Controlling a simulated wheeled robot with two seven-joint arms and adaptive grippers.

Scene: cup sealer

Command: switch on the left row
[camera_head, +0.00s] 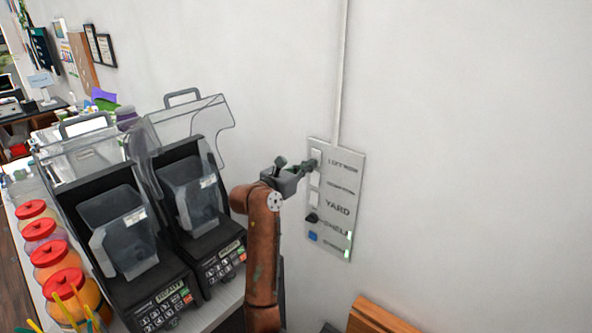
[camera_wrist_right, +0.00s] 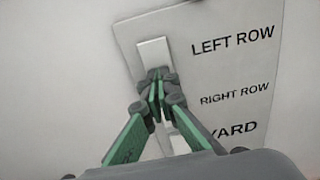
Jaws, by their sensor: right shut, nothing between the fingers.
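A grey switch panel (camera_head: 337,190) is fixed to the white wall, with labels beside a column of switches. The top white rocker (camera_head: 316,155) is beside the "LEFT ROW" label; it also shows in the right wrist view (camera_wrist_right: 153,51). My right gripper (camera_head: 312,164) is shut and empty, its fingertips at the lower part of this rocker. In the right wrist view the fingertips (camera_wrist_right: 159,78) cover the rocker's lower end; I cannot tell whether they touch it. The "RIGHT ROW" switch is partly hidden behind the fingers. My left gripper is not in view.
Below are a white switch (camera_head: 314,199) by "YARD", a black knob (camera_head: 311,218) and a blue switch (camera_head: 312,237). Small green lights glow at the panel's lower right. Two black sealing machines (camera_head: 150,290) and red-lidded jars (camera_head: 63,284) stand left. A wooden piece (camera_head: 380,318) lies below.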

